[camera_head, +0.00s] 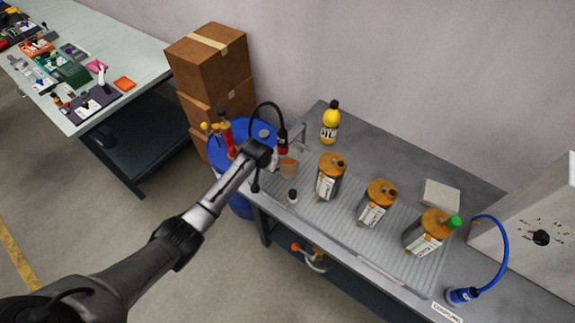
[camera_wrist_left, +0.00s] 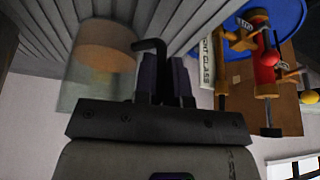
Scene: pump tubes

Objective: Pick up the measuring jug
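The measuring jug (camera_head: 289,167) is a clear cup with orange-brown contents. It stands at the left end of the ribbed grey bench top. In the left wrist view the jug (camera_wrist_left: 98,70) fills the upper left, close beside my fingers. My left gripper (camera_head: 270,161) is at the jug's left side in the head view. In the wrist view the dark fingers of the left gripper (camera_wrist_left: 166,80) are close together, with a dark bent bar, perhaps the jug's handle, at them. I cannot tell whether they grip it. My right gripper is not in view.
Brown bottles with orange tops (camera_head: 331,175) stand in a row to the right. A red-and-black pump end (camera_head: 282,145) on a black hose is just behind the jug. A blue drum (camera_head: 224,158) is at the left.

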